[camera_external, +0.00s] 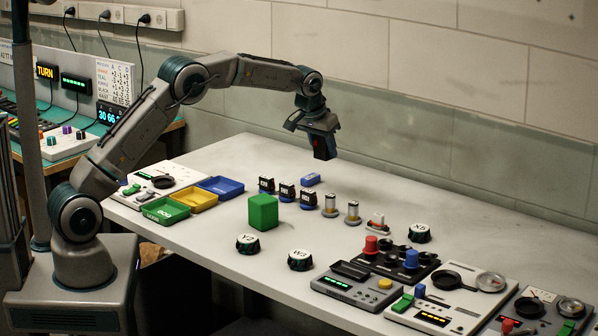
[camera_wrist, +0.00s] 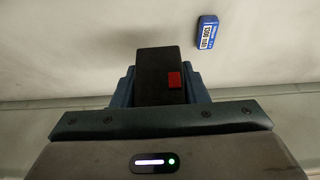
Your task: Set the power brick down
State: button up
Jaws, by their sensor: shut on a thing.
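The power brick is a black block with a small red square on its face, and it fills the space between the fingers in the wrist view (camera_wrist: 158,68). My gripper (camera_external: 324,145) is shut on it and holds it well above the white bench (camera_external: 370,180), toward the back near the wall. A small blue labelled block (camera_wrist: 207,31) lies on the bench in the wrist view, apart from the brick.
Dark blocks (camera_external: 287,190), the blue block (camera_external: 311,180) and small cylinders (camera_external: 330,206) stand in a row mid-bench. A green cube (camera_external: 263,212), round knobs (camera_external: 248,243), coloured trays (camera_external: 190,198) and several devices (camera_external: 355,286) stand around. The back right of the bench is clear.

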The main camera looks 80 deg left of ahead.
jog(key=s+a, duration=1.1)
jog(key=p, duration=0.2)
send_over(267, 167)
jog(key=d, duration=0.2)
jog(key=f, duration=0.6)
jog(key=shift+s, duration=0.3)
jog(key=shift+s+a+f, duration=0.15)
jog(key=shift+a+f, duration=0.15)
jog(key=shift+a, duration=0.2)
jog(key=shift+f+p, duration=0.6)
jog(key=shift+f, duration=1.6)
jog(key=o, duration=1.1)
jog(key=shift+c, duration=0.2)
